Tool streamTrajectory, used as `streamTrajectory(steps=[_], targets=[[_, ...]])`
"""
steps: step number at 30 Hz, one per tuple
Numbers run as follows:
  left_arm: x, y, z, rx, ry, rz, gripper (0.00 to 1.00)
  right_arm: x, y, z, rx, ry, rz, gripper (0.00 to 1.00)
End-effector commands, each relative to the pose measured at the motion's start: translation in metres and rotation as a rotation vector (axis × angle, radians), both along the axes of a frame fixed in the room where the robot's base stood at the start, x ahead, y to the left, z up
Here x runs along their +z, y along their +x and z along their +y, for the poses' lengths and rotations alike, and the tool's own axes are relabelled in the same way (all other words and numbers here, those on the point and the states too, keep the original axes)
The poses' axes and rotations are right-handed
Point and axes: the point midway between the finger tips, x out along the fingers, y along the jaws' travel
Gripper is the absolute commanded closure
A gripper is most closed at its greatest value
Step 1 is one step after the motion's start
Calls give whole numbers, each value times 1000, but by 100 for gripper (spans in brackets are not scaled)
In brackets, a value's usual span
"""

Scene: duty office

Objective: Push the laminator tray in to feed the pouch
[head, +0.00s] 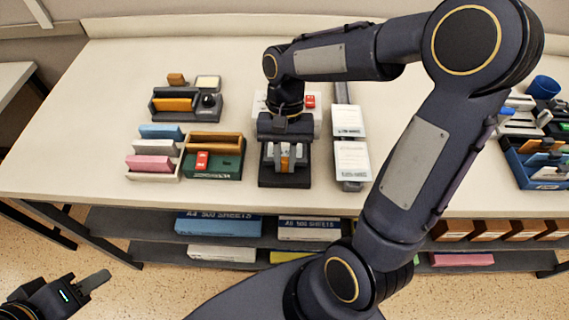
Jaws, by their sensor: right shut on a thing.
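The laminator (312,122) is a pale box with a red patch on its top right, partly hidden behind my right wrist. The dark laminator tray (285,181) sticks out from its front toward the table's near edge. My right gripper (285,160) points down over the tray, with its fingers shut on a small orange piece there, which looks like part of the tray. The fingers cover most of it, and I cannot make out a pouch. My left gripper (95,281) is low at the bottom left, off the table and away from the tray; its finger opening cannot be made out.
Left of the tray stand a green box (228,170) with a red item and a rack of coloured pads (152,163). A dark organiser (187,104) is behind them. White packs (352,160) lie close on the right. The far left tabletop (90,130) is clear.

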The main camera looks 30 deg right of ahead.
Motion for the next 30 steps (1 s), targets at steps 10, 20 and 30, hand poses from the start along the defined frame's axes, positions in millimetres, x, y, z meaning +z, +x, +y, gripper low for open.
streamTrajectory(steps=[10,20,30], targets=[[-1,0,0,0,0,0,64,0,0,0,0,0,-1,62],[0,0,0,0,0,0,64,5,2,-1,-1,0,-4,62],[2,0,0,0,0,0,64,55,20,-12,-2,-1,-6,62]])
